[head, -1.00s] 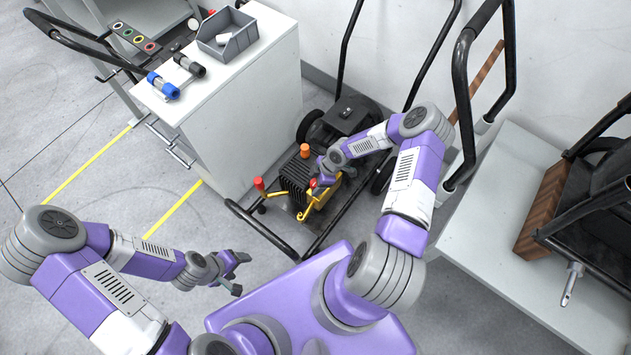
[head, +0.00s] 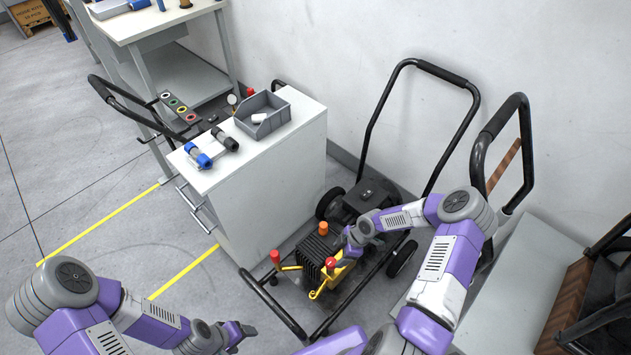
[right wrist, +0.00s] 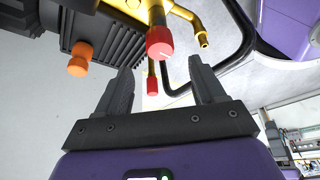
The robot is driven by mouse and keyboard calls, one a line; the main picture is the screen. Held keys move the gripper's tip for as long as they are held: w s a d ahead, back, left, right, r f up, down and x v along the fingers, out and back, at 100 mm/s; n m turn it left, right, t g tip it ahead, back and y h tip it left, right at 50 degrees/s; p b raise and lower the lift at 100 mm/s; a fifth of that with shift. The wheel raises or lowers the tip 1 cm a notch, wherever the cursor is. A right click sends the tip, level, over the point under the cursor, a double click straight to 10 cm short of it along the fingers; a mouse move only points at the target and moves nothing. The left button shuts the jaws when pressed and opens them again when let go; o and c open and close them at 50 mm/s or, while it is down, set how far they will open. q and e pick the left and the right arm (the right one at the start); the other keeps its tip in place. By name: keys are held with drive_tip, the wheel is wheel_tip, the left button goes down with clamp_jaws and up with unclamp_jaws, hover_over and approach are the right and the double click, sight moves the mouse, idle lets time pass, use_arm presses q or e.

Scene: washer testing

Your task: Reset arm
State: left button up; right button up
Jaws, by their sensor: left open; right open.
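My right gripper (head: 348,250) is in front of the pressure washer's pump (head: 316,257), a black finned block with yellow fittings, near its red knob (head: 331,263). In the right wrist view my right gripper (right wrist: 160,95) is open with nothing between its fingers. The red knob (right wrist: 159,43), a second red cap (right wrist: 153,86) and an orange knob (right wrist: 81,60) show beyond and above the fingers. My left gripper (head: 243,338) is low at the left, over the floor, open and apart from everything.
A white cabinet (head: 270,185) stands left of the washer, bearing a grey bin (head: 263,114) and blue and black fittings (head: 197,155). The washer's black frame handle (head: 440,72) rises behind. A grey-white table (head: 525,275) is at the right.

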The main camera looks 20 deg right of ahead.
drive_tip(key=shift+a, duration=0.1)
drive_tip(key=s+a+r+m+y+p, duration=0.2)
drive_tip(key=a+r+m, duration=0.1)
drive_tip(key=a, duration=0.7)
drive_tip(key=s+a+r+m+h+p, duration=0.1)
drive_tip(key=s+a+r+m, duration=0.2)
drive_tip(key=s+m, duration=0.3)
drive_tip(key=s+a+r+m+g+h+p, duration=0.1)
drive_tip(key=s+a+r+m+p, duration=0.1)
drive_tip(key=s+a+m, duration=0.3)
drive_tip(key=shift+s+a+r+m, duration=0.15)
drive_tip(key=shift+s+r+m, duration=0.5)
drive_tip(key=shift+m, duration=0.45)
